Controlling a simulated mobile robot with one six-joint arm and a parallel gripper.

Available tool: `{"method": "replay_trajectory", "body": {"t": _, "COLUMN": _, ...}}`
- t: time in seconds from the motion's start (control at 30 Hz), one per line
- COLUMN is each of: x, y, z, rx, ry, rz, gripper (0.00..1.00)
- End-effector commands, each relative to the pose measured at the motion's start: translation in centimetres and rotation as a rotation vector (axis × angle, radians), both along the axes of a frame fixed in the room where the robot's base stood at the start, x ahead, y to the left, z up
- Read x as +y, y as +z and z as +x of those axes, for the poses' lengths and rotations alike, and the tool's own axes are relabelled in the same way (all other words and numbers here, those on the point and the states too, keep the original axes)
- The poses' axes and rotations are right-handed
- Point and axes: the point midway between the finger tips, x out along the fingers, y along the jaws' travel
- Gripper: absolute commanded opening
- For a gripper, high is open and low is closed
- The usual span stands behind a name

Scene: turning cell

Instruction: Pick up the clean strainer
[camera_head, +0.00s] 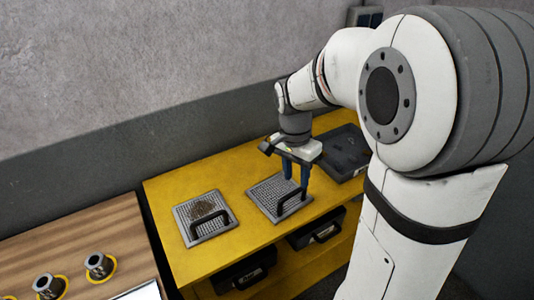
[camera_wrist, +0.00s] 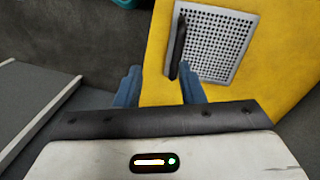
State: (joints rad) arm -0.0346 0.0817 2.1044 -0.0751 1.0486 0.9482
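The clean strainer (camera_head: 268,190) is a square, perforated grey plate with a black bar handle (camera_head: 291,201). It lies flat on the yellow bench, and no debris shows on it. My gripper (camera_head: 297,184) is over its handle side, with two blue fingers pointing down, apart and empty. In the wrist view my gripper (camera_wrist: 159,68) is open; the strainer (camera_wrist: 222,45) and its handle (camera_wrist: 177,46) appear ahead of and to the right of the finger gap. I cannot tell the exact height of the fingertips above the handle.
A second strainer (camera_head: 188,212) with brown debris (camera_head: 203,208) lies to the left on the yellow bench (camera_head: 165,190). A dark tray (camera_head: 342,152) sits at the right. Black bins are on the shelf below. A wooden table (camera_head: 70,245) with metal parts (camera_head: 99,265) stands at left.

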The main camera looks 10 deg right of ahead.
Motion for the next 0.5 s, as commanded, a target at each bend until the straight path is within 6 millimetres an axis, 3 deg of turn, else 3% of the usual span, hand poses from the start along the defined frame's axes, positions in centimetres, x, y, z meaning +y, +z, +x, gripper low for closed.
{"method": "replay_trajectory", "body": {"t": 0.2, "x": 0.3, "y": -2.2, "z": 2.6, "rx": 0.061, "ry": -0.179, "rz": -0.044, "gripper": 0.36}}
{"method": "replay_trajectory", "body": {"t": 0.5, "x": 0.1, "y": -5.0, "z": 2.6, "rx": 0.071, "ry": -0.211, "rz": -0.053, "gripper": 0.36}}
